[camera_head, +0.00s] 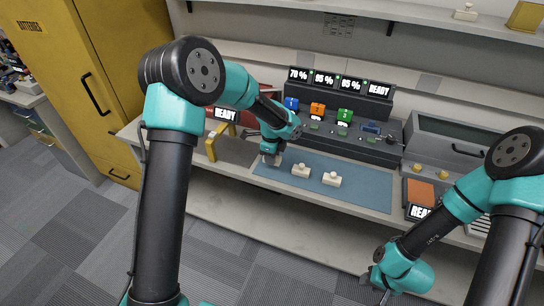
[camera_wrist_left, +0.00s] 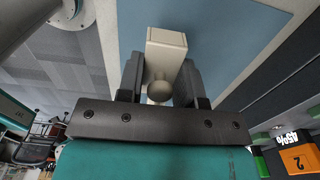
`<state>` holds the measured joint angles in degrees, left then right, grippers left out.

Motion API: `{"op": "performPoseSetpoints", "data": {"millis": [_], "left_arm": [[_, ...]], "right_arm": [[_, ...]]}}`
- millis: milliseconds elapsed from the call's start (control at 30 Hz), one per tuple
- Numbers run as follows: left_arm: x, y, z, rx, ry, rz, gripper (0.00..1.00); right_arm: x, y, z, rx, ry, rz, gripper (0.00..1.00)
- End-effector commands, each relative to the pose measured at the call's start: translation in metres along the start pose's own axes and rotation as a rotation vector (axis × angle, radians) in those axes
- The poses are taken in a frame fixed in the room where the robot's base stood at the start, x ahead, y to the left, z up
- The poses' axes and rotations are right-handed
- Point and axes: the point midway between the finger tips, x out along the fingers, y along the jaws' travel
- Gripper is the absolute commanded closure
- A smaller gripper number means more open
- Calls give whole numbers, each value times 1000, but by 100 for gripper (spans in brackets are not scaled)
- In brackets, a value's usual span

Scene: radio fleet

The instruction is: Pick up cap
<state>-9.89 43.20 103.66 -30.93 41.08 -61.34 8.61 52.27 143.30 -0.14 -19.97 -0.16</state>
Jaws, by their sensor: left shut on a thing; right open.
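Two cream caps with round knobs, the middle one (camera_head: 300,171) and the right one (camera_head: 332,180), sit on the blue mat (camera_head: 370,192). My left gripper (camera_head: 271,156) is at the mat's left end, with its fingers pointing down. In the left wrist view, my left gripper (camera_wrist_left: 160,85) is shut on another cream cap (camera_wrist_left: 166,45), with its round knob between the two dark fingers. I cannot tell whether this cap touches the mat. My right gripper (camera_head: 376,284) is open and empty, low at the front, away from the mat and caps.
A dark charger console (camera_head: 340,105) with lit displays and blue, orange and green blocks stands behind the mat. A grey box (camera_head: 455,140) and an orange pad (camera_head: 420,193) are to the right. A yellow bracket (camera_head: 211,147) stands at left. A yellow cabinet (camera_head: 100,60) borders the bench.

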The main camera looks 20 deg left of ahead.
Motion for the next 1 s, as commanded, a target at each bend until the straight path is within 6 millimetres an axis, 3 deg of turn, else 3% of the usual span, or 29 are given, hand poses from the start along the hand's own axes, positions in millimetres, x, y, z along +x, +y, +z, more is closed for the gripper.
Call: {"op": "performPoseSetpoints", "data": {"millis": [600,800,1000], "left_arm": [[-12,117,-47,3,-1,0,88],[-14,132,-54,0,0,-1,88],[-14,134,-54,0,0,-1,88]], "right_arm": [[0,0,0,0,0,0,57],[0,0,0,0,0,0,57],[0,0,0,0,0,0,57]]}}
